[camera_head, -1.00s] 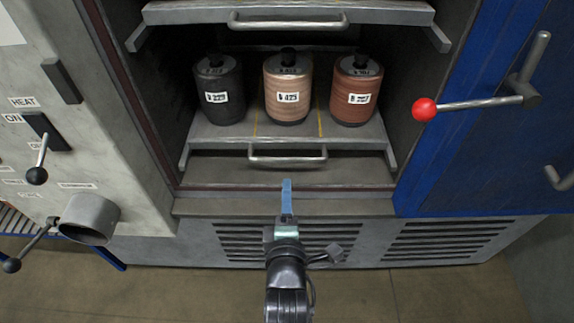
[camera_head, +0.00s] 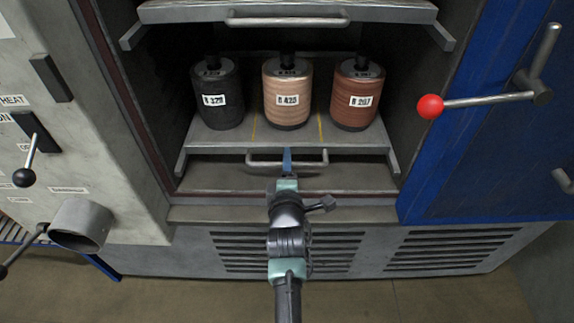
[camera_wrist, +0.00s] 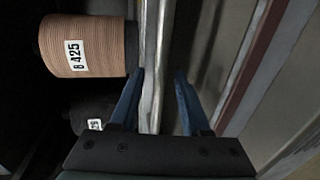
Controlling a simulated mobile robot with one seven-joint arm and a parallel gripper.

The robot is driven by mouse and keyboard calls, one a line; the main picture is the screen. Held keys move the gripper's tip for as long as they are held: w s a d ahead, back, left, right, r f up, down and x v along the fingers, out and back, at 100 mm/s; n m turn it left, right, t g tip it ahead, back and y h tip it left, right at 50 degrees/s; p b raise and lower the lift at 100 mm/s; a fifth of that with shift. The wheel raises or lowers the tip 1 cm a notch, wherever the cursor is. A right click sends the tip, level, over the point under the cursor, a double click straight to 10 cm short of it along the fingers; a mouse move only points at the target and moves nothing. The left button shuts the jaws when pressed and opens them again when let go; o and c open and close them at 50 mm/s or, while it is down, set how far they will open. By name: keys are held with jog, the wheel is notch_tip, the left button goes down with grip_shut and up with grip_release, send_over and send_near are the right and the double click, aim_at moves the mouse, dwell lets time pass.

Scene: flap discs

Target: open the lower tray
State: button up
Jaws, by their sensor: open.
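The lower tray (camera_head: 218,136) is a grey shelf in the oven chamber, with a metal bar handle (camera_head: 262,163) along its front edge. The handle also shows in the wrist view (camera_wrist: 153,60) as a pale bar running between the fingers. My gripper (camera_head: 287,155) is at the middle of the handle in the head view. In the wrist view its two blue fingers (camera_wrist: 158,85) are open, one on each side of the bar, with a gap on the right side. Whether a finger touches the bar I cannot tell.
The tray carries a black stack (camera_head: 217,105), a tan stack (camera_head: 287,105) labelled B 425 and a reddish stack (camera_head: 356,105). An upper tray (camera_head: 380,12) is above. The blue door (camera_head: 480,150) with a red-knobbed lever (camera_head: 430,106) stands open at right.

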jog(key=shift+c, duration=0.2)
grip_shut()
dwell(1.3)
